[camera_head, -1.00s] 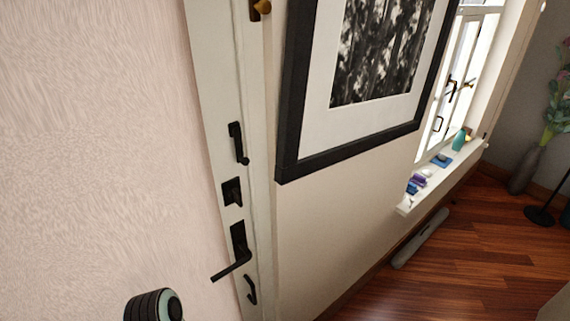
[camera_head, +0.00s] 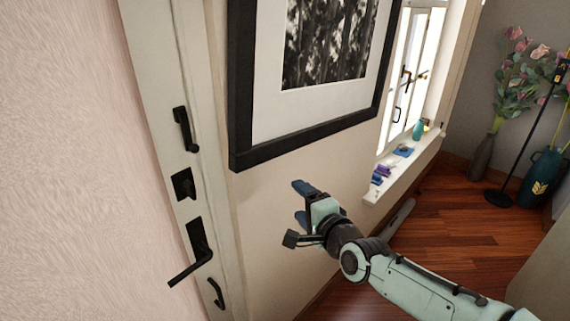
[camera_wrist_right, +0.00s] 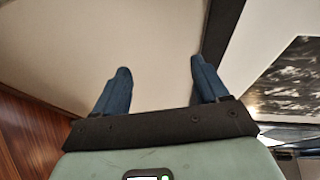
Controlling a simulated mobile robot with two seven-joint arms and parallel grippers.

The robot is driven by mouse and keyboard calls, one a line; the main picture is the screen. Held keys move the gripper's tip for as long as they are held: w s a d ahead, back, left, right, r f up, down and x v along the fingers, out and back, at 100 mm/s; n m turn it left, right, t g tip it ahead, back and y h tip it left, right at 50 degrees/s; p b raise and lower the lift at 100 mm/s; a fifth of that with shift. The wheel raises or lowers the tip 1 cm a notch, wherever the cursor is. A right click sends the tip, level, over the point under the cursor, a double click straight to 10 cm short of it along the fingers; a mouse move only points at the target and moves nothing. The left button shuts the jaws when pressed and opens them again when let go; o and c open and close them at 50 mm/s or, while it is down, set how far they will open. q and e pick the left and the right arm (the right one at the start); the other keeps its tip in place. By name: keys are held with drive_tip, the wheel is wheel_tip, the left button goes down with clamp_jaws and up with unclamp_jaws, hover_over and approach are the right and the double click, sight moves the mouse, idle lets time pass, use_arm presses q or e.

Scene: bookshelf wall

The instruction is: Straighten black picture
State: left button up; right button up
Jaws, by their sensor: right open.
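The black-framed picture (camera_head: 310,140) hangs on the wall in the head view, with a white mat and a dark black-and-white print. Its top is cut off by the view's edge. My right gripper (camera_head: 300,202) is below the picture's lower edge, open and empty, with its blue fingers pointing left toward the wall. In the right wrist view the two blue fingers (camera_wrist_right: 158,82) are spread apart with bare wall between them. The dark frame (camera_wrist_right: 222,45) passes close beside the right finger there; I cannot tell whether they touch. My left gripper is not in view.
A white door (camera_head: 165,100) with black handles stands left of the picture. A window sill (camera_head: 400,175) with small items is on the right. Flowers in a vase (camera_head: 480,158) and a teal container (camera_head: 541,175) stand farther back. The wood floor (camera_head: 440,215) is mostly clear.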

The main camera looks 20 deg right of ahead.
drive_tip(key=m+t, duration=0.2)
approach(282, 148)
drive_tip(key=w+p, duration=0.4)
drive_tip(key=w, duration=0.4)
drive_tip(key=shift+a+p, duration=0.1)
drive_tip(key=shift+p, duration=0.2)
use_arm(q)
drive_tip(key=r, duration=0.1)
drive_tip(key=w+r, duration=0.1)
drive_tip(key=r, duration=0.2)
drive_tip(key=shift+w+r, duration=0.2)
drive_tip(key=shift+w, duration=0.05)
